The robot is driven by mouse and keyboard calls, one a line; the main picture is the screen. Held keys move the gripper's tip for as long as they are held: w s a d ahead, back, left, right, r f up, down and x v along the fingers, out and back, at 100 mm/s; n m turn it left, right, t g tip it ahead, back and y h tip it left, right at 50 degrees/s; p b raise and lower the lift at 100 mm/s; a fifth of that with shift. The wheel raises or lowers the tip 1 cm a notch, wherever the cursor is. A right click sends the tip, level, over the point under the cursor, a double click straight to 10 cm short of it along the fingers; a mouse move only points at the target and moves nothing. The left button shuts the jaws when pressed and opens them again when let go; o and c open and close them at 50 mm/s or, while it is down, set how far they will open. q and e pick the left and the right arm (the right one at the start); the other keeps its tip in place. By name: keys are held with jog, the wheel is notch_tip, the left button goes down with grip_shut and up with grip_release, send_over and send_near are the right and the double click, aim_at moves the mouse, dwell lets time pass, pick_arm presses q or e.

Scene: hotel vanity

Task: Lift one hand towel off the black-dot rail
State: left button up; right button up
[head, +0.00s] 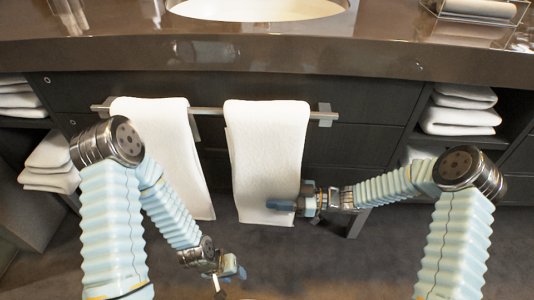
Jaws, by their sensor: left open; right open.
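Two white hand towels hang side by side over a silver rail (208,111) on the dark vanity front. The left towel (160,135) is partly hidden low down by my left arm. The right towel (265,145) hangs straight near the rail's right end. My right gripper (284,205) is open at the right towel's lower right edge, with a blue fingertip overlapping the cloth in view. I cannot tell whether the towel's edge lies between its fingers. My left gripper (229,283) is open and empty, low in front of the floor. I cannot make out a black dot on the rail.
A brown glossy counter (120,45) with a white basin (258,8) overhangs the rail. Folded towels (460,110) sit in the right shelf, and more (50,160) in the left shelf. A rack with a rolled towel (480,8) stands on the counter. Grey floor below is clear.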

grip_shut()
jog(key=shift+r, duration=0.15)
dwell(0.4)
